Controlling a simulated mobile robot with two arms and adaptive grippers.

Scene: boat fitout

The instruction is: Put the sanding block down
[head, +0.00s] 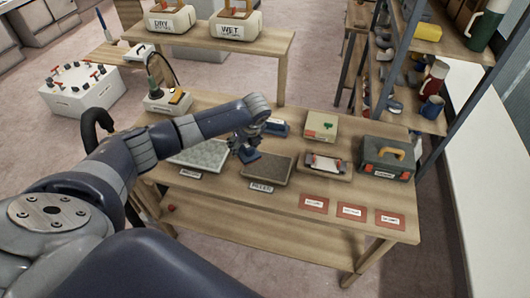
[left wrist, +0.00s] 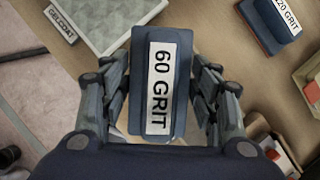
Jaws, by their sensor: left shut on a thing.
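My left gripper (head: 244,146) is shut on a blue sanding block (head: 249,155), between the pale panel and the brown mat on the workbench. In the left wrist view the sanding block (left wrist: 160,85) fills the middle, its white label reading 60 GRIT, with the fingers (left wrist: 160,100) along both sides. It appears to be above the bench; the gap under it is hidden. A second blue block (head: 275,127), its label ending in 20 GRIT, lies farther back and also shows in the left wrist view (left wrist: 272,24). My right gripper is not in view.
A pale panel (head: 203,154) labelled GELCOAT lies left of the gripper. A brown mat (head: 267,168), a box (head: 321,126), a tray (head: 323,163) and a toolbox (head: 387,160) stand to the right. Red cards (head: 351,212) lie along the front edge. Bare wood shows between them.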

